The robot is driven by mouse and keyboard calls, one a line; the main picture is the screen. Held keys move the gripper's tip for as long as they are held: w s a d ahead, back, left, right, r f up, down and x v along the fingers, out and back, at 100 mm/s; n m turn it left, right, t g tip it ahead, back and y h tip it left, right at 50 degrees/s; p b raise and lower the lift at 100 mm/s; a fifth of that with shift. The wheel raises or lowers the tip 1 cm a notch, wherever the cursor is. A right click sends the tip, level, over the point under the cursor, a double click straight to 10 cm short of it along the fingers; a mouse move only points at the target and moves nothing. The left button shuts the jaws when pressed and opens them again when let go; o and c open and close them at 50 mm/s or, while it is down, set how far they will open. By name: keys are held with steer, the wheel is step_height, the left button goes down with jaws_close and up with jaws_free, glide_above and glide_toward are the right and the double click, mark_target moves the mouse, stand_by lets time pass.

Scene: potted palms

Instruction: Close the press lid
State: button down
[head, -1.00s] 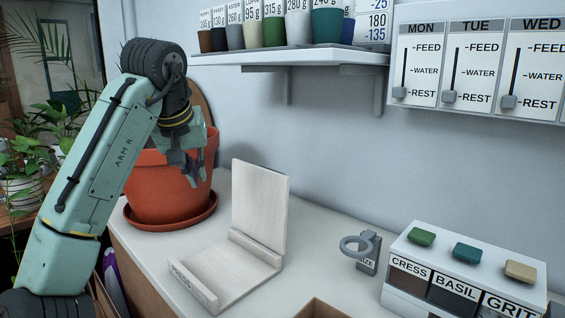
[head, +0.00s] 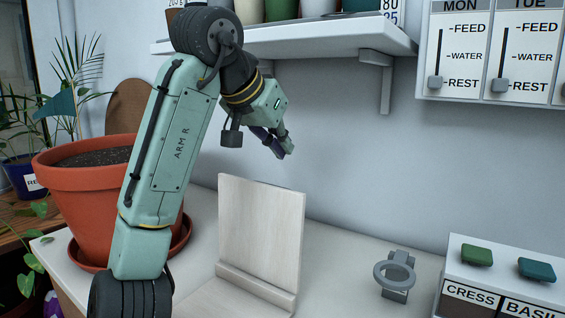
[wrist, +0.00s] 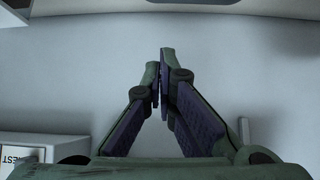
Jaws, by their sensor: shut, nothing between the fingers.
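The press is a pale wooden frame on the counter in the head view. Its lid (head: 262,232) stands upright, open, above the base (head: 240,294), whose front is cut off by the picture's lower edge. My gripper (head: 287,150) is in the air above the lid's top edge, apart from it in the picture. Its fingers are shut with nothing between them. In the wrist view my gripper (wrist: 160,92) shows its fingertips together against the grey wall. The press is not seen in the wrist view.
A large terracotta pot (head: 85,185) on a saucer stands left of the press, partly behind my arm. A shelf (head: 330,35) with pots hangs above. A ring holder (head: 396,275) and a labelled seed box (head: 500,265) stand to the right. Counter between press and ring is clear.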

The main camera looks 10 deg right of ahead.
step_height(320, 180, down, 7)
steer(key=w+d, duration=0.1)
steer(key=d, duration=0.1)
steer(key=shift+w+p, duration=0.35)
steer(key=shift+w, duration=0.05)
steer(key=shift+f, duration=0.1)
stand_by(0.3)
